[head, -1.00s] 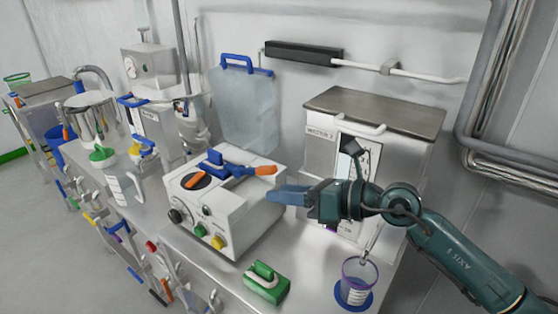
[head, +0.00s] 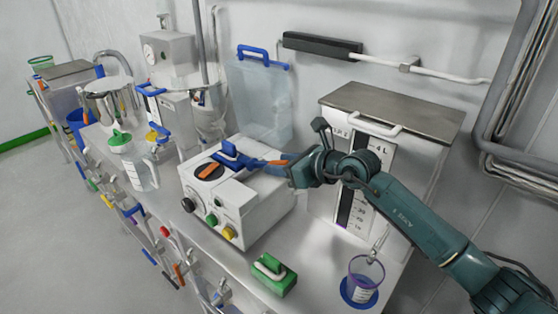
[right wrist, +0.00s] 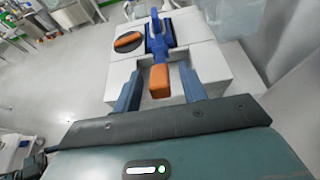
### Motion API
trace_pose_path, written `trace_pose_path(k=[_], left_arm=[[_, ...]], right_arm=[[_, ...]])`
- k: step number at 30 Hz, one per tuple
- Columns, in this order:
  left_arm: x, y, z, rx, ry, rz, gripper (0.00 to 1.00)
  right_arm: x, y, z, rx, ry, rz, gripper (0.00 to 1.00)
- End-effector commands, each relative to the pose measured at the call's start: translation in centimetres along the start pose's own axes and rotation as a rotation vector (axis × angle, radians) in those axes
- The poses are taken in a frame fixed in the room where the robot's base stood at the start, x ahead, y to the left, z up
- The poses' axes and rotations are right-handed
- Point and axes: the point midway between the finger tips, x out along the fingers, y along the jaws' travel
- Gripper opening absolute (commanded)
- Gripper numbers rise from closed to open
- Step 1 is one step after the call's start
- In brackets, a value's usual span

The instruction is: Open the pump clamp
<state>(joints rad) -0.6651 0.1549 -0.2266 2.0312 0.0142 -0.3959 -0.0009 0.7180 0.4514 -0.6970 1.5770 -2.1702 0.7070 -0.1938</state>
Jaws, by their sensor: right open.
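The pump (head: 226,212) is a white box on the steel bench, with a dark round pump head and several coloured knobs on its front. Its clamp (head: 232,154) is a blue lever on top with an orange handle end (right wrist: 160,81) pointing toward my right gripper. My right gripper (head: 279,161) is open. In the right wrist view its two blue fingers (right wrist: 160,90) stand on either side of the orange end, with visible gaps, so it is not gripped. The head view partly hides the orange end behind the fingers. My left gripper is not in view.
A white tank with a level scale (head: 415,160) stands right of the pump under my right arm. A purple beaker (head: 365,275) and a green-topped block (head: 272,272) sit at the bench front. A clear jug (head: 135,165) stands to the left.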

Motion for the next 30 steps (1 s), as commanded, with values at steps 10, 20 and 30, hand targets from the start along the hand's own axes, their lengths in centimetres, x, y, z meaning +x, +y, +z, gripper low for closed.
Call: trace_pose_path(k=[10, 20, 30], left_arm=[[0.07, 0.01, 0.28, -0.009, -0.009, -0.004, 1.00], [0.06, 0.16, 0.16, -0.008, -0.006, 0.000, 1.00], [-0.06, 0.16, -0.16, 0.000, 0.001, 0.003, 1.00]], right_arm=[[1.23, 0.06, 0.00, -0.001, -0.001, 0.001, 0.42], [1.19, 0.04, -0.01, 0.000, 0.000, 0.001, 0.23], [1.18, 0.04, -0.03, 0.000, 0.000, 0.001, 0.00]])
